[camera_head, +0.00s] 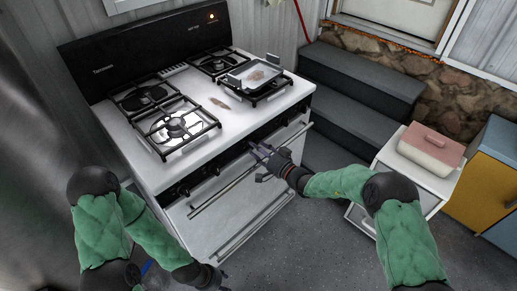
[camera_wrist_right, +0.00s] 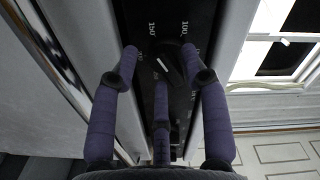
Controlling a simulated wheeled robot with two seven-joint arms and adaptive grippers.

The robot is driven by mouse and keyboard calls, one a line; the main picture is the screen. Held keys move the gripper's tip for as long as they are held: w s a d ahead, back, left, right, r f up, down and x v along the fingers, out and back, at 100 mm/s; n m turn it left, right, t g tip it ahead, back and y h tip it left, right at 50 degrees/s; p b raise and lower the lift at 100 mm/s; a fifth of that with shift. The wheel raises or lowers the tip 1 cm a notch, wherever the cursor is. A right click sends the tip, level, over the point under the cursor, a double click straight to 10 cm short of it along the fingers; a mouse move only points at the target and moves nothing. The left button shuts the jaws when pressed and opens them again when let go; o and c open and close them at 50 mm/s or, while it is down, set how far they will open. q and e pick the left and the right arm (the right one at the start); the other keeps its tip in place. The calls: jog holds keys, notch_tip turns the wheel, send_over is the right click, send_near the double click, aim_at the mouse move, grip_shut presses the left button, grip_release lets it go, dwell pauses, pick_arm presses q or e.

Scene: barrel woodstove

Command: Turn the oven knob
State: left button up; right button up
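The white stove (camera_head: 205,125) has a black front control strip with several dark knobs (camera_head: 182,191) above its oven door. My right gripper (camera_head: 256,149) is at the right part of this strip, its fingers pointing at the panel. In the right wrist view, the oven knob (camera_wrist_right: 163,64) is dark with a white pointer line, on a dial marked 100 and 150. My right gripper (camera_wrist_right: 160,72) is open, with its fingers spread on either side of the knob; I cannot tell if they touch it. My left gripper (camera_head: 212,277) is low, away from the stove's knobs, its fingers unclear.
The oven door handle (camera_head: 225,188) runs just below the strip. Dark steps (camera_head: 345,100) and a white cabinet (camera_head: 425,187) with a pink-lidded box (camera_head: 431,148) stand right. Grey floor in front is clear.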

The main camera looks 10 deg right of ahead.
jog(key=shift+r, duration=0.1)
jog(key=v, duration=1.2)
dwell(0.6)
jog(key=s+a+f+g+p, duration=0.2)
jog(key=s+a+f+g, duration=0.5)
jog(key=s+f+g, duration=0.3)
jog(key=s+d+f+n+g+h+p, duration=0.1)
jog(key=s+f+h+p, duration=0.1)
jog(key=s+f, duration=0.3)
jog(key=s+d+f+n+g+h+p, duration=0.1)
jog(key=s+f+h, duration=0.4)
jog(key=s, duration=0.7)
jog(key=shift+s+f+g+p, duration=0.25)
jog(key=shift+f+g+p, duration=0.55)
jog(key=shift+p, duration=0.4)
